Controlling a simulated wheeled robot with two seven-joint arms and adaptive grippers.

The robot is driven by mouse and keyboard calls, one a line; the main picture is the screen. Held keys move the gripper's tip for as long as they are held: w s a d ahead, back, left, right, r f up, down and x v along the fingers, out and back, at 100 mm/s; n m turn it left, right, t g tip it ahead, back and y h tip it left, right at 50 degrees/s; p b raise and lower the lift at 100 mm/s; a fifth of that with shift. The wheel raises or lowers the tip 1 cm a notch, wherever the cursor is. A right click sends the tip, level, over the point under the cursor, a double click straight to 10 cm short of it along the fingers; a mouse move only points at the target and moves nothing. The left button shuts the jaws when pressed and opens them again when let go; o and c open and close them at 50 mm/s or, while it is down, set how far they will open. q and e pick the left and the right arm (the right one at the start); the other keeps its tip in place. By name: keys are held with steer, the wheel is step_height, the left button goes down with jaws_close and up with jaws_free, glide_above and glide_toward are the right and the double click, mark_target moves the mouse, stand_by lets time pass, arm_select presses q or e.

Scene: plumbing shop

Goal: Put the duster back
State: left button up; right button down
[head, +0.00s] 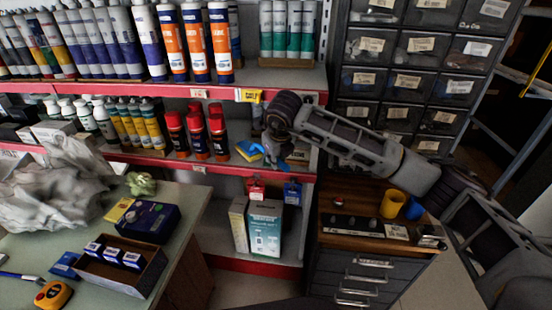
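My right arm reaches in from the right across the drawer cabinet. Its gripper (275,151) points down at the right end of the middle shelf (233,168). A small blue-and-yellow item (249,150) lies on that shelf just left of the fingers; I cannot tell whether they touch. The fingers are small and dark here, so their opening and any hold are unclear. I cannot pick out a duster with certainty; the blue-and-yellow item is too small to identify. My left gripper is not in view.
Red-capped cans (198,137) stand left of the gripper. Orange-and-blue tubes (196,45) line the shelf above. A wooden-topped cabinet (345,205) below my arm holds a yellow cup (394,204). The green table (190,203) at left holds a box (119,265) and a tape measure (53,294).

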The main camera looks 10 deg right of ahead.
steer(key=c, duration=1.6)
jaws_free()
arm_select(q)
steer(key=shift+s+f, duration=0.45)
arm_select(e)
steer(key=shift+o, duration=1.3)
steer(key=shift+s+r, duration=0.1)
steer(key=shift+r, duration=0.2)
steer(key=shift+s+r, duration=0.3)
steer(key=shift+r, duration=0.3)
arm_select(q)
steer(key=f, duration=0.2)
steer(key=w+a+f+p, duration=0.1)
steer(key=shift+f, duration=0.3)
arm_select(e)
steer(key=v, duration=1)
